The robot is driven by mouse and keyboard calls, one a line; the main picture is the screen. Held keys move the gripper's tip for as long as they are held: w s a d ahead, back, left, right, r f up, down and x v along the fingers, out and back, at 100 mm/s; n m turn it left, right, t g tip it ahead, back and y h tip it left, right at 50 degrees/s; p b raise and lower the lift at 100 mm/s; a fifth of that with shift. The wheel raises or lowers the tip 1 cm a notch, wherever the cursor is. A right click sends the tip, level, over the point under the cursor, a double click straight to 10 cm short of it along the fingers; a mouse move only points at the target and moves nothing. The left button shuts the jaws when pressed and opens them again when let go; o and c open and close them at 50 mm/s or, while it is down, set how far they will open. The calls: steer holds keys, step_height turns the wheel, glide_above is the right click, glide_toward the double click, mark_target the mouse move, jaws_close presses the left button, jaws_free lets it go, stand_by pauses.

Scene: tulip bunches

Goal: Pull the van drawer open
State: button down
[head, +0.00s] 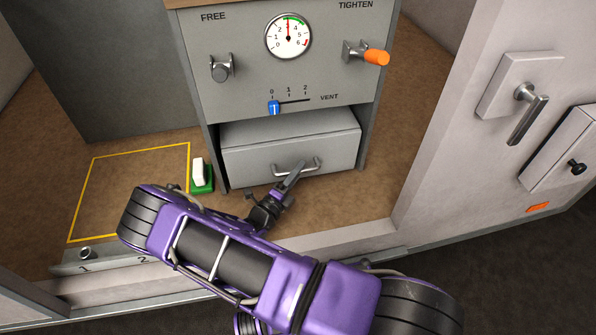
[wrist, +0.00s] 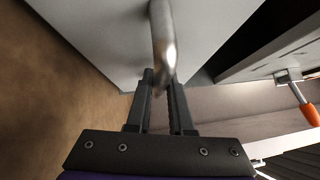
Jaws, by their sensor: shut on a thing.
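The grey van drawer (head: 255,160) sits at the bottom of the grey cabinet (head: 235,107). Its front stands out from the cabinet panel, and a grey surface shows behind its top edge. Its metal bar handle (head: 313,163) is at the middle of the front. My gripper (head: 296,172) reaches it from below and is shut on the handle. In the wrist view the handle (wrist: 163,40) runs down between the two dark fingers (wrist: 160,85), with the drawer front (wrist: 100,35) behind it. The drawer's inside cannot be made out.
Above the drawer are a gauge (head: 288,37), a blue vent slider (head: 274,107) and an orange-handled lever (head: 376,58). A green and white block (head: 201,176) stands left of the drawer, beside a yellow floor outline (head: 117,157). A door handle (head: 528,115) is at right.

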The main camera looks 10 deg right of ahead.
steer(key=s+p, duration=0.3)
steer(key=s, duration=1.6)
steer(key=shift+s, duration=0.2)
steer(key=c, duration=0.8)
jaws_free()
steer(key=b+v, duration=0.1)
steer(key=v, duration=1.6)
steer(key=shift+s, duration=0.2)
steer(key=shift+f, duration=0.15)
